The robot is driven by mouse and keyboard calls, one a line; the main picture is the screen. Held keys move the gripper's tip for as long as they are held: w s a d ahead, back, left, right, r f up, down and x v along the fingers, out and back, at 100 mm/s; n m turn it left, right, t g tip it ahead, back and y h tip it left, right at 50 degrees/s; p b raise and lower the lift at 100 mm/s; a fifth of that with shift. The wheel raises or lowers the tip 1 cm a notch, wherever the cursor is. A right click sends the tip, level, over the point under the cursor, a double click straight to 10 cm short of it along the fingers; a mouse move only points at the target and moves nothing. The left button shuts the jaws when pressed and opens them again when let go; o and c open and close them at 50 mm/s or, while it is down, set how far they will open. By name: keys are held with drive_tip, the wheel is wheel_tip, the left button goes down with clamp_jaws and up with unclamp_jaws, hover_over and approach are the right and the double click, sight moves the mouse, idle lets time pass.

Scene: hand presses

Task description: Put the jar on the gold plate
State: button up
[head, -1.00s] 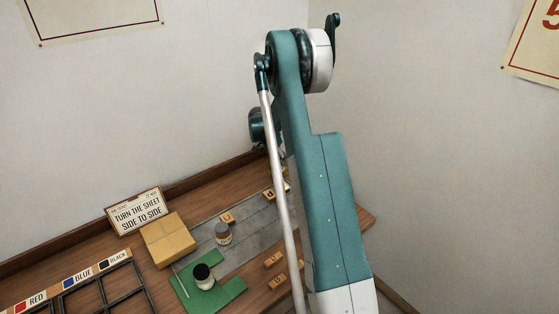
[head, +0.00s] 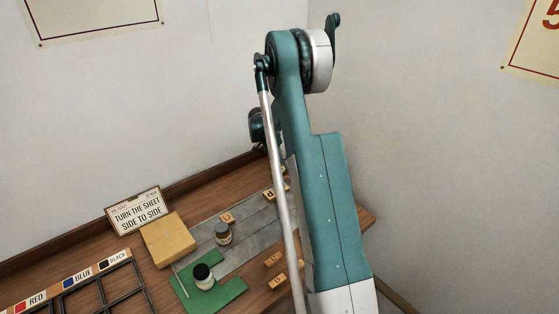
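A white jar with a black top (head: 204,278) stands upright on a green sheet (head: 229,291) on the bench in the head view. I see no other gold plate. My arm rises at the right of the picture, and my gripper is not in view.
A sign (head: 137,211) stands behind the gold piece. A black-framed rack (head: 105,290) with colour labels is at the lower left. Small yellow letter blocks (head: 277,281) lie right of the jars, others on the grey slab (head: 206,228). My arm hides part of the bench's right side.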

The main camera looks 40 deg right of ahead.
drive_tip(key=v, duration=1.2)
drive_tip(key=shift+p, duration=0.4)
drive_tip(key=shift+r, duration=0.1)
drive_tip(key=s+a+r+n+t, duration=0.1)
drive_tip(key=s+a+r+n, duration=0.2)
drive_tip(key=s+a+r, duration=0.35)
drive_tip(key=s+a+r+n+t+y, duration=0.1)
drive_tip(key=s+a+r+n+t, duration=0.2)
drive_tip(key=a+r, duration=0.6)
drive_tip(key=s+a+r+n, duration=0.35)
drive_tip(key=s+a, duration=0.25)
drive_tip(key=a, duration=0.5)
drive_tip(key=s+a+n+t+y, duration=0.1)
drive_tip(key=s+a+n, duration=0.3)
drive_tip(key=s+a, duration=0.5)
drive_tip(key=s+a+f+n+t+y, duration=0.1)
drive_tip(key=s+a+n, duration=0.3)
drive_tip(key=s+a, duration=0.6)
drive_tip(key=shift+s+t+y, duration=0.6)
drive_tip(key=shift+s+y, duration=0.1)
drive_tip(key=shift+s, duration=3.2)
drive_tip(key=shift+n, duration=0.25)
